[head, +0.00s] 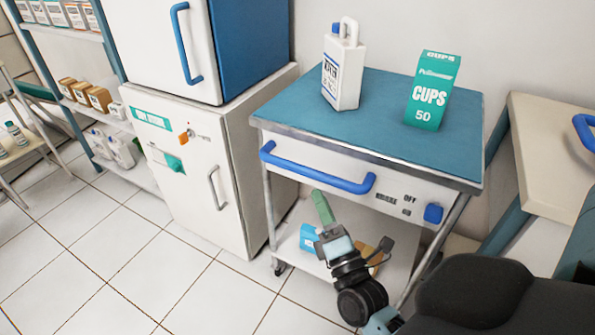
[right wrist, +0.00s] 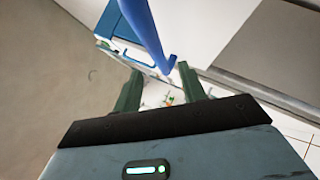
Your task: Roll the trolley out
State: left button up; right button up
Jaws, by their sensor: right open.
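The trolley (head: 300,112) stands against the wall, with a teal top, a white front panel and metal legs on castors. A blue bar handle (head: 315,170) runs across its front. A blue knob (head: 433,213) sits at the panel's right, beside lettering that seems to read BRAKE, OFF and ON. My right gripper (head: 322,208) is open and empty just below and in front of the handle. In the right wrist view the blue handle (right wrist: 147,32) appears beyond my two green fingers (right wrist: 160,88), not clearly between them. My left gripper is not in view.
A white jug (head: 342,75) and a green CUPS box (head: 432,90) stand on the trolley top. A white cabinet (head: 185,165) is close on its left. A beige-topped unit (head: 550,150) stands at the right. Tiled floor (head: 120,255) is clear at front left.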

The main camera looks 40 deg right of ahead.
aim_at(310, 173)
jog(key=x, duration=0.6)
jog(key=shift+r+b, duration=0.2)
jog(key=shift+b, duration=0.15)
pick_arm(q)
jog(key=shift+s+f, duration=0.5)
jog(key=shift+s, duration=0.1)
pick_arm(e)
jog(key=shift+x, duration=0.75)
jog(key=shift+c, duration=0.2)
grip_shut()
